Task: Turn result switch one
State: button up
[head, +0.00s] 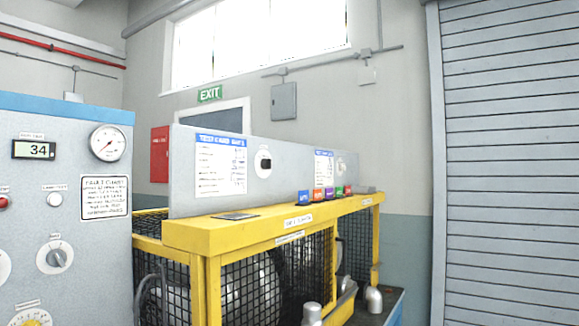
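On the upright grey panel (216,204) behind the yellow guard, a dark knob on a white round plate (264,162) sits right of a large printed card (220,163). A smaller similar plate (340,166) sits farther along, right of a second card (324,172). The lettering is too small to tell which is result switch one. A grey rotary knob (56,257) is on the blue-topped panel at left, with another (30,318) partly cut off below. My gripper is not in view.
A yellow guard frame (190,236) with black mesh stands before the grey panel. Several coloured blocks (318,195) and a dark flat plate (235,216) are on its top. The blue-topped panel (100,240) stands close at left. A roller shutter (510,160) is at right.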

aim_at(266, 164)
jog(key=i+l, duration=0.25)
jog(key=i+l+u, duration=0.1)
jog(key=i+l, duration=0.15)
jog(key=l, duration=0.25)
jog(key=i+l, duration=0.2)
jog(key=l, duration=0.15)
jog(key=i+l, duration=0.25)
jog(key=l, duration=0.15)
jog(key=u, duration=0.05)
